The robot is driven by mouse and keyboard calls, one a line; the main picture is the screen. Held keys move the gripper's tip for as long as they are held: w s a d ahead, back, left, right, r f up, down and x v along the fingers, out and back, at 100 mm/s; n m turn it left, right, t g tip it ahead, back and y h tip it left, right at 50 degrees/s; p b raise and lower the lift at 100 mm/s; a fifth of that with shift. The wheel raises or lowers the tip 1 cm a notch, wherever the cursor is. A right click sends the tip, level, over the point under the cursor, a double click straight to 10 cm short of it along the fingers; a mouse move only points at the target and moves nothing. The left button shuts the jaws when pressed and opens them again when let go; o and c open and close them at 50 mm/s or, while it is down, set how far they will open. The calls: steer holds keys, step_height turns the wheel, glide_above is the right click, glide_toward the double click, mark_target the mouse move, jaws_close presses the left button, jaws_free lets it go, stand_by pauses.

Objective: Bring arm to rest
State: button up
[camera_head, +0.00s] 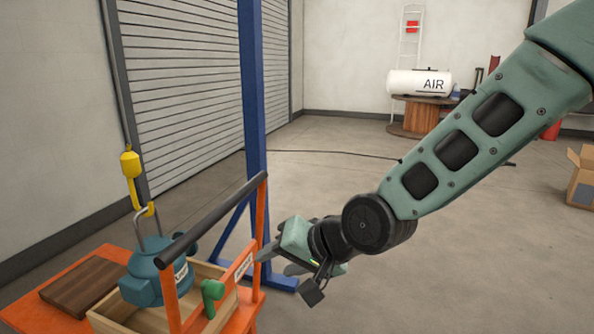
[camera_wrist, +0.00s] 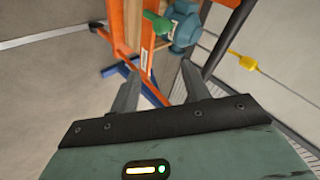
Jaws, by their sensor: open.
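My arm reaches in from the upper right in the head view, with my gripper (camera_head: 272,260) low in the middle, just right of an orange cart (camera_head: 259,240). In the wrist view, my gripper (camera_wrist: 160,68) shows two fingers apart with nothing between them. The cart's orange frame (camera_wrist: 150,50) and the blue pump (camera_wrist: 183,24) are beyond the fingertips. In the head view, the blue pump (camera_head: 145,278) sits in a wooden crate (camera_head: 112,314) on the cart, and a yellow hook (camera_head: 147,209) is at its lifting bail.
A dark handle bar (camera_head: 210,218) crosses above the cart beside my gripper. A green handle (camera_head: 212,296) sticks up at the cart's front. A blue post (camera_head: 252,90) stands behind. The floor to the right is open, with a cardboard box (camera_head: 580,178) at the far right.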

steer(key=s+d+r+n+g+h+p, duration=0.2)
steer(key=s+d+r+n+h+p, duration=0.1)
steer(key=s+d, duration=0.5)
steer(key=s+d+r+n+g+h+p, duration=0.3)
steer(key=s+d, duration=0.6)
steer(key=s, duration=0.4)
steer(key=shift+s+d+r+n+h, duration=0.35)
steer(key=shift+r+n+h, duration=0.1)
steer(key=shift+n+h, duration=0.4)
